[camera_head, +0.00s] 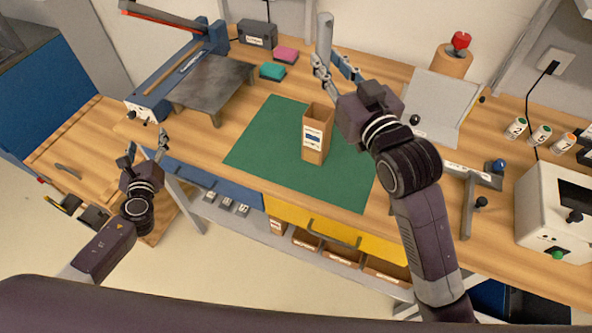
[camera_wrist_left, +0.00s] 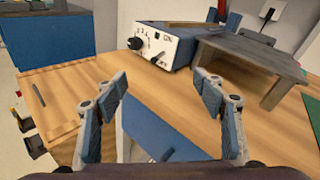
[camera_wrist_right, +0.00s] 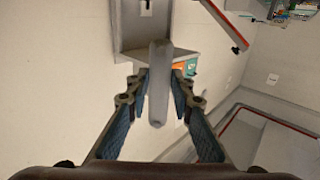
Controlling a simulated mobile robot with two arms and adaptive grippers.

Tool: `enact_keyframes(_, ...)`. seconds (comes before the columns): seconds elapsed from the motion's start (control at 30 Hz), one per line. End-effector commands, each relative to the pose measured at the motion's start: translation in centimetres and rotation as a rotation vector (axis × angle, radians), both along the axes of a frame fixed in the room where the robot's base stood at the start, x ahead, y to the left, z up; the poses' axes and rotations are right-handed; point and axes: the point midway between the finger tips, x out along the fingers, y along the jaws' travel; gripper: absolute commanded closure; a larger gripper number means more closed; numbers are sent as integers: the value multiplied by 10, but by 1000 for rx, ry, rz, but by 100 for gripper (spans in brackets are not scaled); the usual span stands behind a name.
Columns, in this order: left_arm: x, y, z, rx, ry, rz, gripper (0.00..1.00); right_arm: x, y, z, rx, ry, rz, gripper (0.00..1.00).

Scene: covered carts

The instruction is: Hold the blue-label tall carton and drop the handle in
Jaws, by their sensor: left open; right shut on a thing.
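The tall carton (camera_head: 317,134) with a blue and white label stands upright on the green mat (camera_head: 255,150), and its top looks open. My right gripper (camera_head: 333,66) is shut on a grey handle (camera_head: 324,36), held raised behind and above the carton. The handle (camera_wrist_right: 158,85) also shows between the fingers in the right wrist view. My left gripper (camera_head: 147,150) is open and empty over the left front edge of the bench, well apart from the carton. Its spread fingers (camera_wrist_left: 155,110) show in the left wrist view.
A blue machine with a grey plate (camera_head: 212,86) stands at the back left. Pink (camera_head: 286,54) and teal (camera_head: 272,71) blocks lie behind the mat. A grey sloped stand (camera_head: 437,103) is at right, near a white box (camera_head: 552,215). The mat left of the carton is clear.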

Motion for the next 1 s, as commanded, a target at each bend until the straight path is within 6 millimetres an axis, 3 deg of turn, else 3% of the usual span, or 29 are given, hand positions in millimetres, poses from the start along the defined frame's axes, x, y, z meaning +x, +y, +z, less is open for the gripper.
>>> enact_keyframes(0.03,2,-31,-1,3,-8,-55,36,0,0,1,0,-1,0,100)
enact_keyframes(0.27,-6,-169,-1,64,-35,-309,36,0,0,1,0,-1,0,100)
enact_keyframes(0.4,-26,-251,1,108,-55,-448,36,0,0,1,0,-1,0,100)
enact_keyframes(0.6,-57,-352,16,173,-100,-615,36,0,0,1,0,-1,0,100)
enact_keyframes(0.8,-80,-411,34,226,-139,-708,36,0,0,1,0,-1,0,100)
enact_keyframes(1.0,-82,-430,40,246,-154,-735,36,0,0,1,0,-1,0,100)
